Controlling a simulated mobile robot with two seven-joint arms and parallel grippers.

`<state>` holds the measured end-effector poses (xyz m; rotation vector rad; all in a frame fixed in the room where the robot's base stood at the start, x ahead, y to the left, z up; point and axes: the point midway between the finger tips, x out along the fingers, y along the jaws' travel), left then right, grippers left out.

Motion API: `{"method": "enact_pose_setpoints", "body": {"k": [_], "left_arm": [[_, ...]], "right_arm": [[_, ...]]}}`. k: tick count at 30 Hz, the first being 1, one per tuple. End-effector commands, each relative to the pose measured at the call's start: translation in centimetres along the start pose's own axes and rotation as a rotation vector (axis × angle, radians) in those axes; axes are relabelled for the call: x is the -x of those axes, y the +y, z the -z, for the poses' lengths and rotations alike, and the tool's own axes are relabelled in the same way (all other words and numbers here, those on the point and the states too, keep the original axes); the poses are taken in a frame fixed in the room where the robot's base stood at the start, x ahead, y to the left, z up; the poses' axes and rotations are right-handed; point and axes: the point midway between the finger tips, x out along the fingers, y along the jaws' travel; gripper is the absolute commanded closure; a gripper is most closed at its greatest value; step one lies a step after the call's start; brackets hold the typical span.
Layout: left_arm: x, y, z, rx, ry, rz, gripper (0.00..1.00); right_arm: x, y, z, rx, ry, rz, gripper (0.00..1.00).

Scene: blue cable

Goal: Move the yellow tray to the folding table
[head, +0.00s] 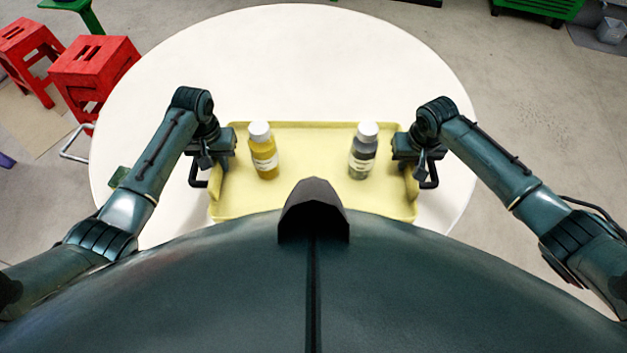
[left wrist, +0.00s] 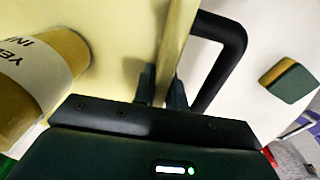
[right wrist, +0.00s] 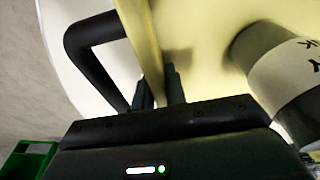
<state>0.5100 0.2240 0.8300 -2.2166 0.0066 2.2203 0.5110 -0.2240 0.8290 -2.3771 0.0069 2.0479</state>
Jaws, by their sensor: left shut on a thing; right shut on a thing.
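The yellow tray (head: 315,195) is in front of me over the round white table, its near edge hidden by my body. A bottle of yellow ink (head: 264,152) and a grey bottle (head: 363,151), both with white caps, stand upright on it. My left gripper (head: 217,165) is shut on the tray's left wall, beside the black handle; the left wrist view shows the fingers (left wrist: 160,88) on both sides of the wall. My right gripper (head: 410,168) is shut on the right wall in the same way, its fingers (right wrist: 158,90) beside the other black handle. I cannot tell whether the tray touches the table.
The round white table (head: 290,50) has clear room beyond the tray. A small green and yellow block (left wrist: 290,80) lies on it left of the tray. Red stools (head: 95,68) stand on the floor at the left. A green crate (head: 540,8) is at the far right.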

Motion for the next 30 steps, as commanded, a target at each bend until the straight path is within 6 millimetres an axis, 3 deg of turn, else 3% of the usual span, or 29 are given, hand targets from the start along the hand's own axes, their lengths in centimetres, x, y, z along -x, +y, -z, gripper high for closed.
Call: {"method": "enact_pose_setpoints", "body": {"k": [29,30], "left_arm": [[-4.9,0.0,0.1,0.001,0.004,0.000,1.00],[-4.7,-0.1,0.0,0.001,0.001,0.001,0.85]], "right_arm": [[-4.8,0.0,-0.6,0.000,0.004,0.000,1.00],[-4.7,0.1,-0.7,0.000,0.000,-0.001,0.84]]}}
